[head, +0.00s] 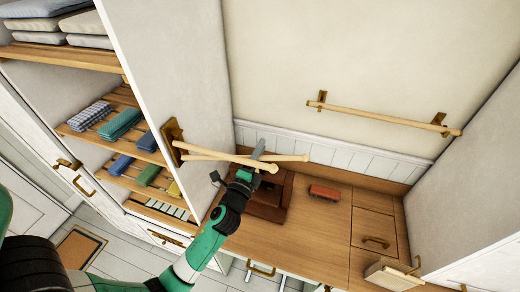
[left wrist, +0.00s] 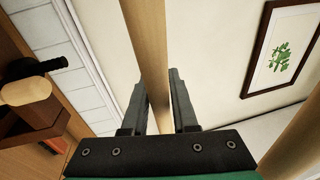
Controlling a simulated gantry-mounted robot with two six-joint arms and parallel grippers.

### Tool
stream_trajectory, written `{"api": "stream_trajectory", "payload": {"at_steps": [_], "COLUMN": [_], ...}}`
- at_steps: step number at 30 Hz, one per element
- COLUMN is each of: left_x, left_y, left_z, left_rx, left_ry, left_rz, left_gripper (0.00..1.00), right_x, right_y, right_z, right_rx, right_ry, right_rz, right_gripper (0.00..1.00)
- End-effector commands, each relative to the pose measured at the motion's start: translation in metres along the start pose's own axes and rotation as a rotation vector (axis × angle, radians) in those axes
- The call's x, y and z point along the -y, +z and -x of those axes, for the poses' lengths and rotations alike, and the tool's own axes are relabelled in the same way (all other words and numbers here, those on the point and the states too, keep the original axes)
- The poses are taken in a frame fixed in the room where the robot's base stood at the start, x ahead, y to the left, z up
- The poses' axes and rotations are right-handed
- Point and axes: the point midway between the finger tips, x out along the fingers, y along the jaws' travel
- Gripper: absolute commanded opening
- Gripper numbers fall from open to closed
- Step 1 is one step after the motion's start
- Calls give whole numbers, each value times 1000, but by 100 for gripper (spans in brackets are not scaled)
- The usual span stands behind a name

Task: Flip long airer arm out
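The airer has a brass bracket (head: 172,138) on the side of the white upright panel. Two pale wooden arms run out from it to the right, close together. The long arm (head: 290,158) ends in a rounded tip; the shorter-looking one (head: 210,157) lies beside it. My left gripper (head: 257,158) is at the arms, near their outer part. In the left wrist view a wooden arm (left wrist: 150,50) passes between my two fingers (left wrist: 160,100), which lie close along both its sides. Which arm it is is partly hidden. My right gripper is not in view.
Shelves with folded cloths (head: 121,123) stand left of the white panel. A fixed wooden rail (head: 385,116) is on the back wall. Below are a wooden counter (head: 320,225), a dark wooden box (head: 270,212) and a red toy-like object (head: 325,192). A framed picture (left wrist: 283,50) hangs on a wall.

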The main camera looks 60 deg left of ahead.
Motion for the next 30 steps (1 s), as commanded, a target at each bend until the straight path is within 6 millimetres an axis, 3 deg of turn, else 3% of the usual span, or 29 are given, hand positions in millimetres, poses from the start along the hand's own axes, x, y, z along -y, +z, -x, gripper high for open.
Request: {"api": "stream_trajectory", "payload": {"at_steps": [1,4,30], "left_x": [0,0,0], "left_y": [0,0,0], "left_z": [0,0,0], "left_rx": [0,0,0], "left_ry": [0,0,0], "left_rz": [0,0,0], "left_gripper": [16,0,0], "right_x": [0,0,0], "right_y": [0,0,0], "right_z": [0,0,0], "right_rx": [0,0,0], "right_ry": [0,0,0], "right_rz": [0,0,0], "right_gripper": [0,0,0]}}
